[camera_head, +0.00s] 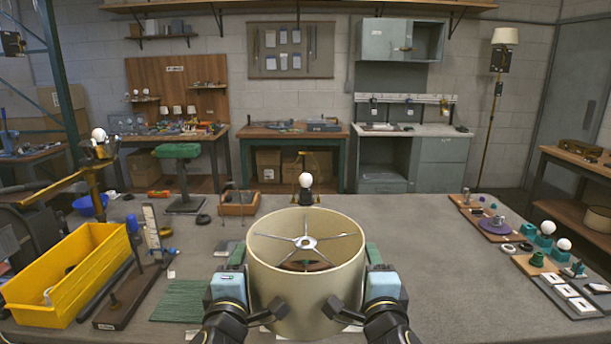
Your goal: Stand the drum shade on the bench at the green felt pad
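The drum shade (290,289) is a cream, open-topped cylinder with a metal spoke ring inside. It stands upright at the front middle of the bench (440,255), between my two grippers. My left gripper (238,262) is at its left side and my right gripper (373,262) at its right side, both close against the wall. The shade hides parts of the fingers, so I cannot tell how far they are closed. The shade's underside is hidden; whether it touches the bench is unclear. The green felt pad (180,301) lies flat and bare to the left of my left gripper.
A yellow bin (70,272) and a dark board with an upright stand (130,292) lie left of the pad. A small lamp base with a white bulb (305,181) stands behind the shade. Trays of lamp parts (548,262) line the right edge. The bench right of the shade is clear.

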